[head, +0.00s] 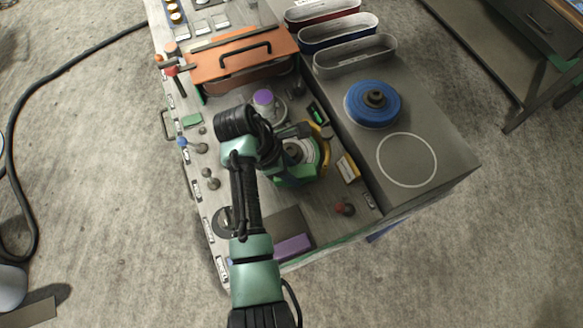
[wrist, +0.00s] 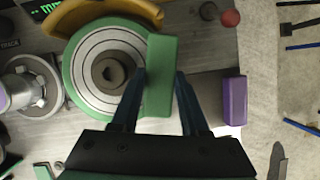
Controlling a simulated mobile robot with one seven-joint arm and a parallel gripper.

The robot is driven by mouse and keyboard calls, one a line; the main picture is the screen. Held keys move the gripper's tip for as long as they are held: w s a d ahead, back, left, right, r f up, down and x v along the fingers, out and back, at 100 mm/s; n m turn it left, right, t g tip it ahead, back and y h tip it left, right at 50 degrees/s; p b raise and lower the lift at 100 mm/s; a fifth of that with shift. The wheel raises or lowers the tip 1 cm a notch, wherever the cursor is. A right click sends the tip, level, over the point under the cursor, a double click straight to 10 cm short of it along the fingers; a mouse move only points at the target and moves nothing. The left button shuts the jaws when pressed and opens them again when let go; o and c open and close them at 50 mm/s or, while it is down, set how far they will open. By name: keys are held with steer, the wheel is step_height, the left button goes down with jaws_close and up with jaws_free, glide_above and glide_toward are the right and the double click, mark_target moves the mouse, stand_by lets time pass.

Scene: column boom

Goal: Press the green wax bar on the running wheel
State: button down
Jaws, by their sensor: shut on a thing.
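The wheel (wrist: 85,65), with a green rim, pale ringed face and dark hub, fills the upper left of the wrist view. It also shows in the head view (head: 297,152), partly covered by my arm. My gripper (wrist: 160,76) is shut on the green wax bar (wrist: 161,68), one finger on each side. The bar overlaps the wheel's right edge in the wrist view; I cannot tell whether they touch. In the head view the bar is not clear behind my wrist. The still pictures do not show whether the wheel turns.
A yellow guard (head: 327,145) curves around part of the wheel. A purple bar (head: 292,247) lies near the front edge, and a red knob (head: 346,208) stands to the right. A blue disc (head: 362,103) sits on the raised grey block. An orange lid (head: 240,60) is at the back.

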steer(key=shift+r, duration=0.1)
stand_by(0.3)
step_height(320, 180, up, 6)
steer(key=p, duration=0.6)
steer(key=shift+f, duration=0.25)
steer(key=shift+r, duration=1.15)
steer(key=shift+f, duration=0.1)
